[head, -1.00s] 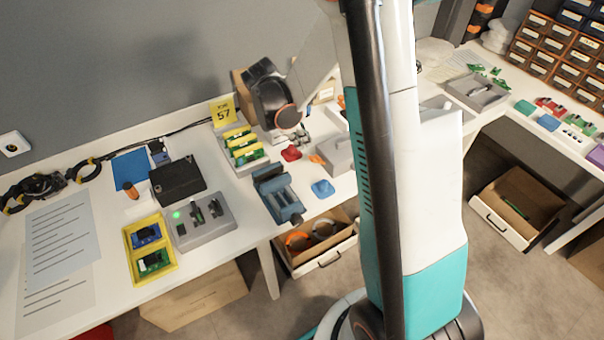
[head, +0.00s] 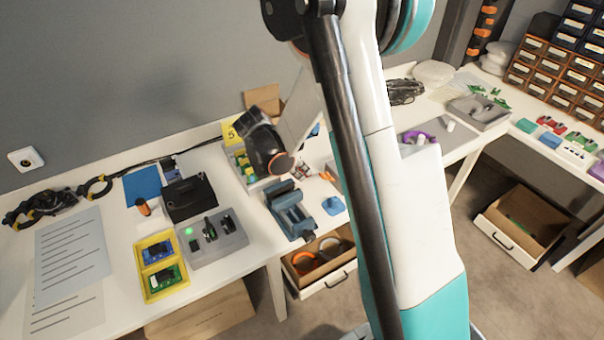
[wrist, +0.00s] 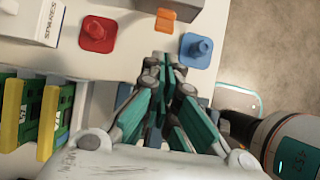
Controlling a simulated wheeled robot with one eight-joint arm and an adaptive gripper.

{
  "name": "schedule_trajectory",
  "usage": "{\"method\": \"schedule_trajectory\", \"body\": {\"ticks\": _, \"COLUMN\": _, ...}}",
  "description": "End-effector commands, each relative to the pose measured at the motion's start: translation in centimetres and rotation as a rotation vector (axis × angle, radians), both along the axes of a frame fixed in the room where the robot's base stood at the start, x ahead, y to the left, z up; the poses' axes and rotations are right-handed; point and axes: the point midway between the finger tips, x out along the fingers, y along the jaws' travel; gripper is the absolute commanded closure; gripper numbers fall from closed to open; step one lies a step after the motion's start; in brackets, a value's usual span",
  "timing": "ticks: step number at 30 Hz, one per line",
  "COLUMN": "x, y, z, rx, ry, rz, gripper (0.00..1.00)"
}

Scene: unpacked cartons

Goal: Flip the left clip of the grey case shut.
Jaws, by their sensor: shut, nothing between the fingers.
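A grey box, seemingly the grey case (head: 331,172), shows only as a sliver beside my arm in the head view. My arm hides the rest, and I cannot make out its left clip. In the head view my wrist hangs over the bench by the rack of green boards, and the fingers are hidden.
A blue vise (head: 289,210) stands near the bench's front edge, with a blue piece (head: 333,206) beside it. The wrist view shows a red piece (wrist: 97,34), an orange piece (wrist: 167,20) and green boards (wrist: 52,120). An open drawer (head: 318,262) sits below the bench.

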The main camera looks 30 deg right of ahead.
Motion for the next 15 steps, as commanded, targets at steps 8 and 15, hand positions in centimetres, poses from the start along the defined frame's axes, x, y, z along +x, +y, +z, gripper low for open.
{"method": "schedule_trajectory", "body": {"ticks": 8, "x": 0.1, "y": -2.5, "z": -4.5, "rx": 0.0, "ry": -0.002, "rz": -0.001, "gripper": 1.0}}
{"method": "schedule_trajectory", "body": {"ticks": 15, "x": 0.1, "y": -3.7, "z": -6.3, "rx": 0.001, "ry": -0.002, "rz": -0.001, "gripper": 1.0}}
